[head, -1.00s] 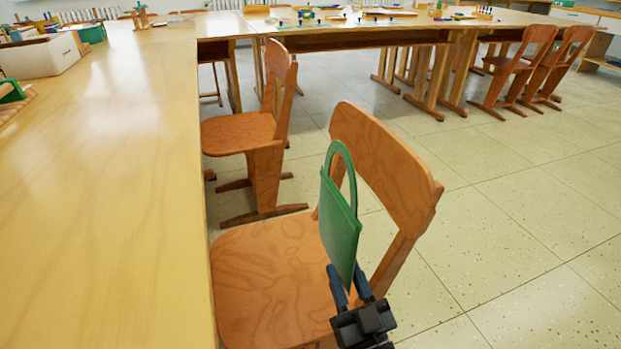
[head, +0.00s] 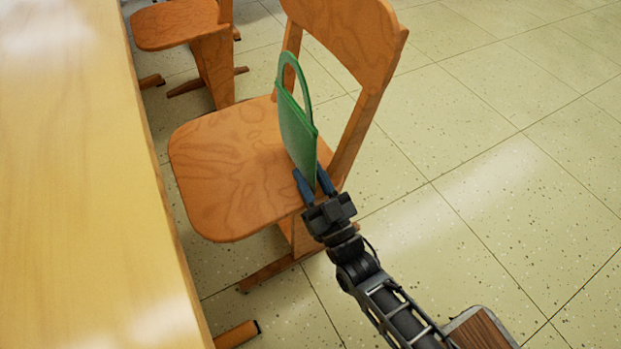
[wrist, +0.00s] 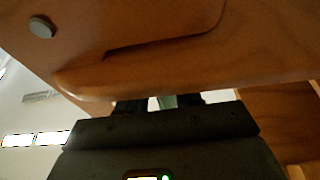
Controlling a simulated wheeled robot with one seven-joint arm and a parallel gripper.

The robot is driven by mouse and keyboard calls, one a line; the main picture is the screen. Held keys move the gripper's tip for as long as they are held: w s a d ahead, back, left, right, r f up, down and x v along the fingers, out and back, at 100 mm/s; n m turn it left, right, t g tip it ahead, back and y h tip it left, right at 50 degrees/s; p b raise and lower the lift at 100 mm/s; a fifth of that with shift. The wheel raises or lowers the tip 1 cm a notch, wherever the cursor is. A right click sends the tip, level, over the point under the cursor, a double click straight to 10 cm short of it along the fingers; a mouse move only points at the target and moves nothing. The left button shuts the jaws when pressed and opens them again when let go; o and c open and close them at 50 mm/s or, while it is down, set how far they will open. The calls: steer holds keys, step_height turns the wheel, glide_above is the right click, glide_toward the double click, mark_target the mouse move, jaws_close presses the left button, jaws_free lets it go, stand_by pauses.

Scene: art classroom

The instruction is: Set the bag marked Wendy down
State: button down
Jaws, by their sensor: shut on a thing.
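A green bag (head: 297,130) with a looped handle stands upright in my gripper (head: 309,174) in the head view. No name shows on its visible side. My gripper is shut on its lower end, with one dark finger on each side. The bag is in front of the wooden chair's backrest and over the right part of the seat (head: 220,170). I cannot tell whether its bottom touches the seat. In the wrist view a small bit of the green bag (wrist: 168,102) shows between the dark fingers, below a large wooden chair part (wrist: 190,75).
A long light wood table (head: 70,180) runs along the left, close to the seat. Another wooden chair (head: 180,28) stands beyond. The tiled floor (head: 500,130) to the right is clear.

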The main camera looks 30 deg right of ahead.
steer(key=shift+f, duration=0.1)
steer(key=c, duration=0.8)
jaws_free()
steer(key=shift+o, duration=0.2)
steer(key=shift+r, duration=0.2)
steer(key=p+v, duration=0.1)
steer(key=v, duration=1.1)
steer(key=shift+s, duration=0.1)
